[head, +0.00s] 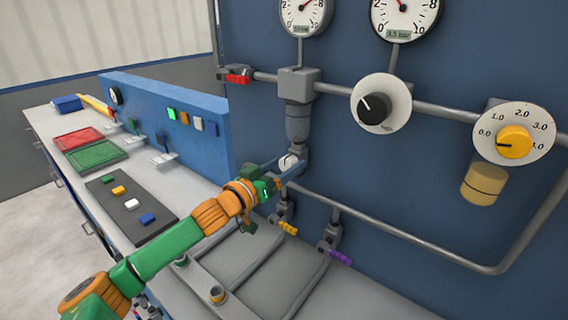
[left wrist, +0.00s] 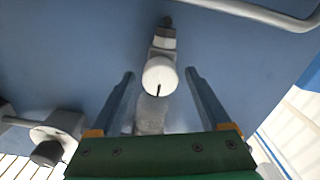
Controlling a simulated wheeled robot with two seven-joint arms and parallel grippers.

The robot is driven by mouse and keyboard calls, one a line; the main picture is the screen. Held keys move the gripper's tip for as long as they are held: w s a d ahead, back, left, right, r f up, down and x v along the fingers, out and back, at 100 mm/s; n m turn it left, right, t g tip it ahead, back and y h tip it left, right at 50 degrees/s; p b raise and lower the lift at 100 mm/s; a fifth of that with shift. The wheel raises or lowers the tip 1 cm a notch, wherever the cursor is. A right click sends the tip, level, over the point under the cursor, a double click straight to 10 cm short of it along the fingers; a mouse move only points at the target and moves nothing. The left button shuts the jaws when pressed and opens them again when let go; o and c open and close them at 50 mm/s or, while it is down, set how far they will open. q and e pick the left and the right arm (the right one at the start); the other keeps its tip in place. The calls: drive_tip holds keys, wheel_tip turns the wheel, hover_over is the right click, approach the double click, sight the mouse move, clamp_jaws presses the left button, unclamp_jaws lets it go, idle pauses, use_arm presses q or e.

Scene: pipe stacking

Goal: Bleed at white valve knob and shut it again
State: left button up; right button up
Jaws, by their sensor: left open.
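The white valve knob (head: 287,161) sits at the lower end of the grey filter unit on the blue wall panel. In the left wrist view the knob (left wrist: 159,76) shows its round white face with a short dark mark at its lower edge. My left gripper (head: 284,169) is open at the knob. In the left wrist view its two blue fingers (left wrist: 160,74) stand on either side of the knob with a gap on each side. The fingers partly cover the knob in the head view. My right gripper is not in view.
Above are two gauges (head: 404,16), a black knob on a white dial (head: 381,104) and a yellow knob on a numbered dial (head: 514,142). Orange (head: 288,228) and purple (head: 341,258) valve handles sit below the gripper. Pipes run along the panel.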

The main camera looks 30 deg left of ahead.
use_arm(q)
clamp_jaws()
drive_tip(key=shift+m, duration=0.3)
drive_tip(key=m+p, duration=0.1)
drive_tip(key=m, duration=0.1)
drive_tip(key=shift+r+m+p, duration=0.1)
drive_tip(key=shift+m+p, duration=0.2)
drive_tip(key=shift+m, duration=0.1)
drive_tip(key=m+p, duration=0.1)
drive_tip(key=m, duration=0.4)
drive_tip(key=shift+m+p, duration=0.3)
drive_tip(key=m+p, duration=0.1)
drive_tip(key=m, duration=0.3)
drive_tip(key=shift+d, duration=0.1)
drive_tip(key=shift+f+m, duration=0.2)
drive_tip(key=shift+m, duration=2.2)
